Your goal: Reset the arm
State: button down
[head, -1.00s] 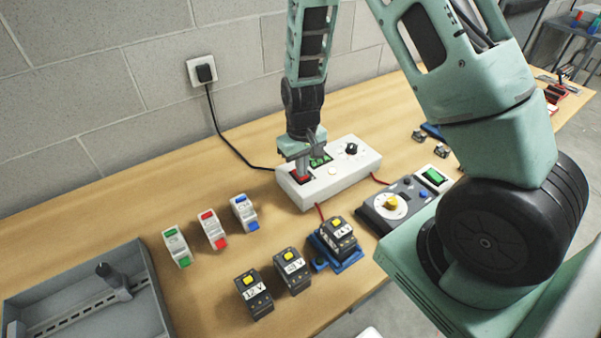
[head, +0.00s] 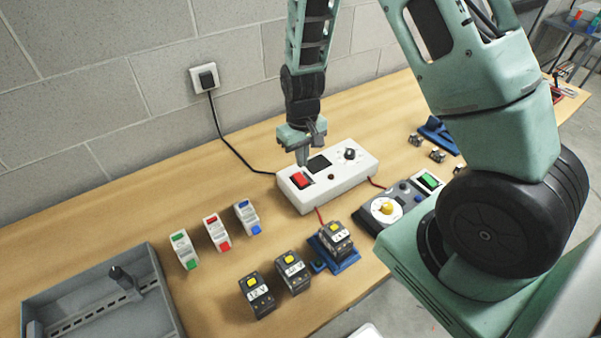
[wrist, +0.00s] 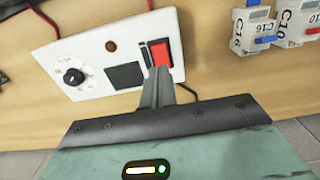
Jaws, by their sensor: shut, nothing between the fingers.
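My gripper (head: 303,160) is shut and empty. Its fingertips are just above the red rocker switch (head: 301,181) on the white box (head: 340,185), apart from it as far as I can tell. The box also carries a black display (head: 319,163), which is dark, a small dark red lamp (head: 331,177) and a black knob (head: 350,154). In the wrist view the closed fingers (wrist: 159,75) overlap the lower edge of the red switch (wrist: 160,53). The dark display (wrist: 126,75) is to their left.
A grey tray (head: 160,275) is at front left. Three breakers stand left of the box, the middle one red (head: 217,232). Black battery blocks (head: 257,295) stand in front, one in a blue cradle (head: 345,263). A yellow-knobbed panel (head: 372,219) lies right. A cable runs to the wall socket (head: 204,79).

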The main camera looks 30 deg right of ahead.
jog(key=shift+r, duration=0.65)
jog(key=s+a+r+n+y+b, duration=0.1)
jog(key=s+a+r+n+b, duration=0.2)
jog(key=a, duration=0.4)
jog(key=s+a+r, duration=0.4)
jog(key=a, duration=0.2)
jog(key=s+a+r+n+b, duration=0.1)
jog(key=s+a+r+n, duration=0.1)
jog(key=s, duration=0.6)
jog(key=s+a+r+n+b, duration=0.2)
jog(key=s+a, duration=0.1)
jog(key=s, duration=0.5)
jog(key=shift+a+r+n, duration=0.3)
jog(key=shift+a+n, duration=0.1)
